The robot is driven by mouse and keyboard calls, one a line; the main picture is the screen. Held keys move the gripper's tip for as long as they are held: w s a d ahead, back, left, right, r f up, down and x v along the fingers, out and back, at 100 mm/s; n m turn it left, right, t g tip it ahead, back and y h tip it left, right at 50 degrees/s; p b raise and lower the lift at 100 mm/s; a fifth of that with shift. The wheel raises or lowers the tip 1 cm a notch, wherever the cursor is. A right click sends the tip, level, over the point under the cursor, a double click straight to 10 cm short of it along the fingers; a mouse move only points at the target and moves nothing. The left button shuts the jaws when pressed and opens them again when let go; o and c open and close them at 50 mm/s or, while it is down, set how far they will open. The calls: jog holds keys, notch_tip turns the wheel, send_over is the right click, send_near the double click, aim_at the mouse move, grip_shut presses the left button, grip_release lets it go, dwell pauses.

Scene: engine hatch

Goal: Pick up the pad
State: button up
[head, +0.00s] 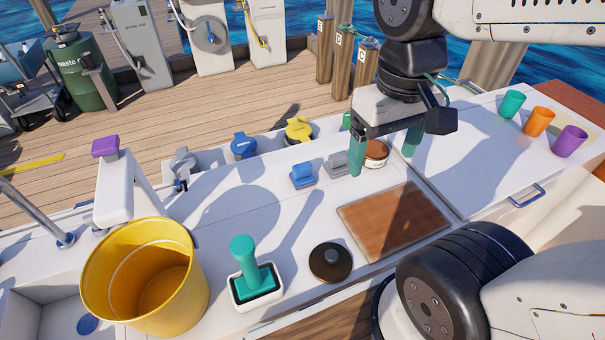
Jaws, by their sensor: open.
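No object is plainly marked as the pad, and I cannot tell which one it is. A small blue block with a raised top (303,176) lies on the white counter left of my gripper. A similar grey block (336,165) lies just left of the gripper's left finger. A teal-handled tool (246,268) stands in a white tray at the front. My gripper (382,165) is open, its teal fingers pointing down over the counter's back part. A round tin with a brown top (375,154) shows between the fingers; nothing is held.
A yellow bucket (145,275) stands front left beside a white post with a purple top (105,147). A black round lid (330,262) and brown board (393,221) lie in front. Teal, orange (538,121) and purple cups stand right. Blue and yellow caps (298,130) line the back.

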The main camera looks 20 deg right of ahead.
jog(key=w+a+f+g, duration=0.1)
jog(key=w+f+g, duration=0.1)
jog(key=w+f, duration=0.55)
jog(key=t, duration=0.2)
send_over(302, 165)
jog(key=f, duration=1.1)
jog(key=shift+s+f, duration=0.25)
jog(key=shift+s, duration=0.15)
jog(key=shift+w+f, duration=0.1)
jog(key=shift+f, duration=0.05)
jog(key=f, duration=0.7)
jog(key=shift+w+f, duration=0.2)
jog(key=c, duration=1.2)
jog(key=shift+r, duration=0.15)
